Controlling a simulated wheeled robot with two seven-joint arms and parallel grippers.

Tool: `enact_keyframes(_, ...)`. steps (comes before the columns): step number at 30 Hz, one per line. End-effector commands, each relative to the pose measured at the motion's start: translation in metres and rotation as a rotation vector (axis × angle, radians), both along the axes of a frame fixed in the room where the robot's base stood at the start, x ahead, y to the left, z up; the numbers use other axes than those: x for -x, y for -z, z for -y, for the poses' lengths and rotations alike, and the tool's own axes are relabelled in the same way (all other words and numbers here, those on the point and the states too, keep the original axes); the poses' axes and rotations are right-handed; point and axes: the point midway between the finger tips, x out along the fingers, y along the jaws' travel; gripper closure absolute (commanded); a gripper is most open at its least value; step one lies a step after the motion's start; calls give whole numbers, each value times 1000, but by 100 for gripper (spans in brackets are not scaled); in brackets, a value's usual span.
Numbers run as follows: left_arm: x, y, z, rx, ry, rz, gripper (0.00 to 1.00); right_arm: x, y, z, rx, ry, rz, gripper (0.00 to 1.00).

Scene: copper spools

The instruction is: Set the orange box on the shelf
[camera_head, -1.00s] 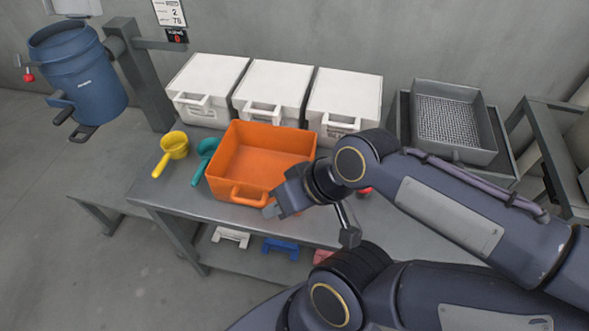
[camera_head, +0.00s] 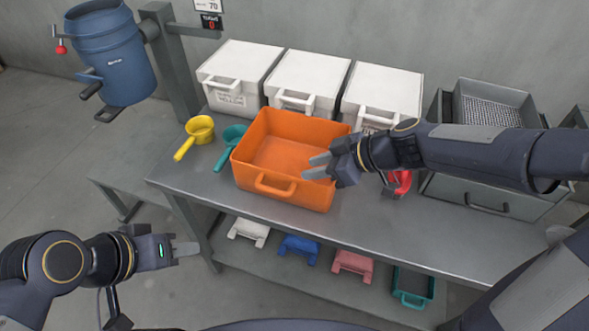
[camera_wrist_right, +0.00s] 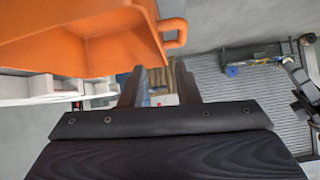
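The orange box (camera_head: 262,184) stands upright and looks empty on the grey table, with its handle on the front side. My right gripper (camera_head: 312,166) is open, with its two fingers apart at the box's right side, near the rim; whether they touch it I cannot tell. In the right wrist view the open fingers (camera_wrist_right: 158,85) have nothing between them, and the orange box (camera_wrist_right: 95,35) fills the upper left. A lower shelf (camera_head: 325,281) runs under the tabletop. My left gripper (camera_head: 192,249) is empty-looking in front of the table, seen edge-on.
Several white bins (camera_head: 305,80) stand behind the box. A yellow scoop (camera_head: 199,127) and a teal scoop (camera_head: 231,137) lie left of it. A red item (camera_head: 402,182) and a grey tray (camera_head: 492,107) are to the right. Small coloured items sit on the lower shelf.

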Motion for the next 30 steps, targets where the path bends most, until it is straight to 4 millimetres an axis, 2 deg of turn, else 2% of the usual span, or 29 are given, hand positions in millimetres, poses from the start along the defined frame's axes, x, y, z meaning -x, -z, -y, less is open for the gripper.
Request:
enact_keyframes(1, 0, 5, 0, 0, 0, 0, 64, -7, 14, -9, 5, -28, 22, 71)
enact_keyframes(3, 0, 7, 0, 0, 0, 0, 64, -13, 21, -16, 11, -53, 50, 71)
enact_keyframes(13, 0, 3, 0, 0, 0, 0, 64, -23, 41, -46, 16, -75, 74, 71)
enact_keyframes(21, 0, -5, 0, 0, 0, 0, 64, -28, 59, -80, 16, -74, 70, 71)
enact_keyframes(30, 0, -5, 0, 0, 0, 0, 64, -31, 64, -86, 15, -72, 74, 71)
